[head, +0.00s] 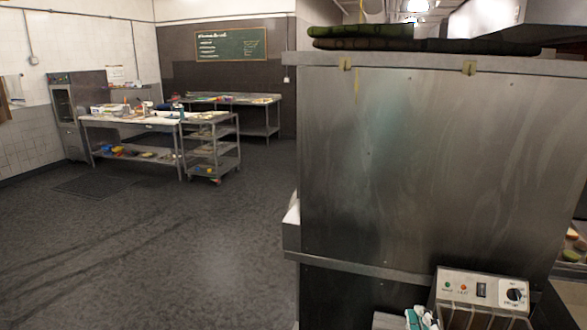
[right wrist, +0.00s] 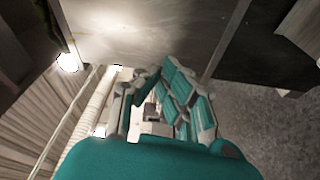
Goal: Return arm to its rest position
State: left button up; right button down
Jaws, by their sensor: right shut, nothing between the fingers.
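My right gripper (head: 420,318) shows at the bottom edge of the head view, with teal and white fingers. It is low in front of the large metal cabinet (head: 420,160), just left of a control box. In the right wrist view the gripper (right wrist: 155,85) is shut with nothing held. Its fingers are bent beyond the teal palm. Most of my right arm is hidden. My left gripper is out of view.
The control box (head: 483,290) with a dial and small lights is close beside the right gripper. A ribbed pale surface (right wrist: 40,130) lies left in the wrist view. Grey floor (head: 200,240) is open at left. Worktables (head: 135,120) and a cart (head: 228,160) stand farther back.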

jog(key=s+d+f+m+g+h, duration=0.1)
jog(key=s+f+m+g+h, duration=0.1)
jog(key=s+f+m+g, duration=0.9)
jog(key=s+a+f+m+g+y, duration=0.1)
jog(key=s+a+f+g+y, duration=0.1)
jog(key=s+f, duration=0.4)
jog(key=s+a+f+m+g+y, duration=0.1)
jog(key=s+a+f, duration=0.2)
jog(key=s, duration=0.5)
jog(key=s+f+g+b, duration=0.25)
jog(key=f+b, duration=0.45)
jog(key=f, duration=2.6)
jog(key=s+d+f+b, duration=0.1)
jog(key=s+f+b, duration=0.1)
jog(key=s+f, duration=0.6)
jog(key=s+d+f+b, duration=0.2)
jog(key=s+f, duration=0.7)
jog(key=f, duration=0.4)
jog(key=shift+f+g+b, duration=0.3)
jog(key=shift+g+b, duration=0.1)
jog(key=shift+g, duration=0.05)
